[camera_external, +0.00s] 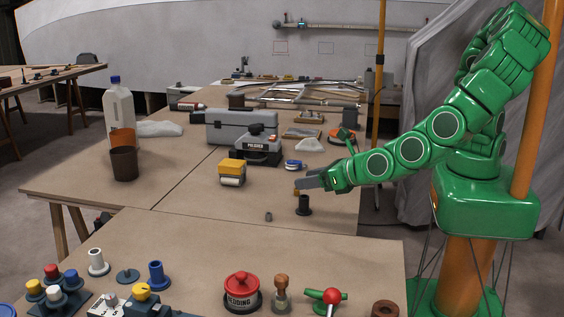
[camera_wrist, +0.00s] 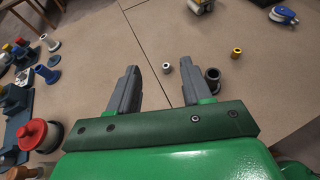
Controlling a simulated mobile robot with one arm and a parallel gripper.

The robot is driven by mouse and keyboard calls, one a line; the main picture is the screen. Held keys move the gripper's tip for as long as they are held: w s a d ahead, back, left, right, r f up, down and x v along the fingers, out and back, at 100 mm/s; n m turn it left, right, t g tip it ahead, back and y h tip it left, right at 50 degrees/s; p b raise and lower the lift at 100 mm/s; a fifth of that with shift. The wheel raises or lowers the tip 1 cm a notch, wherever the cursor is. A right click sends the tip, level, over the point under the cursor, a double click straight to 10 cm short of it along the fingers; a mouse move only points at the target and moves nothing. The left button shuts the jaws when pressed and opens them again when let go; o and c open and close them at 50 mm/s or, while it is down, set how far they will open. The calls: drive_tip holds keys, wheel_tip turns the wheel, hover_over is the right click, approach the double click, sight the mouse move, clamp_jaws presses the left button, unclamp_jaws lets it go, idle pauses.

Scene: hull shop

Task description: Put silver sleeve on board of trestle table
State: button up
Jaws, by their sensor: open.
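The silver sleeve (camera_external: 268,216) is a small grey ring-like piece standing on a brown board (camera_external: 215,205). In the wrist view the silver sleeve (camera_wrist: 166,68) shows ahead of the fingertips, between their lines, touching neither. My gripper (camera_external: 308,184) is open and empty above the right part of the board; its two grey fingers (camera_wrist: 160,84) are spread apart. A trestle table (camera_external: 52,78) with a brown top and wooden legs stands at the far left. The nearer brown tops also have wooden trestle legs at left, so I cannot tell which one the task names.
A black flanged bush (camera_external: 304,206) and a brass sleeve (camera_wrist: 236,53) stand close by. The front board holds a red bedding tin (camera_external: 242,293) and several pegs. Bare board lies left of the sleeve.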

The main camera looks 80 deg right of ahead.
wheel_tip(320, 180, down, 2)
drive_tip(key=m+g+h, duration=0.1)
drive_tip(key=m+g, duration=0.1)
drive_tip(key=m+g+y, duration=0.8)
drive_tip(key=g+y, duration=0.2)
drive_tip(key=g, duration=0.2)
hover_over(269, 213)
drive_tip(key=d, duration=0.3)
drive_tip(key=shift+w+f, duration=0.15)
drive_tip(key=shift+f, duration=1.1)
drive_tip(key=shift+w+f, duration=0.1)
drive_tip(key=shift+f, duration=1.15)
drive_tip(key=shift+x, duration=2.95)
drive_tip(key=shift+w+a+r, duration=0.1)
drive_tip(key=shift+w+a, duration=0.05)
clamp_jaws()
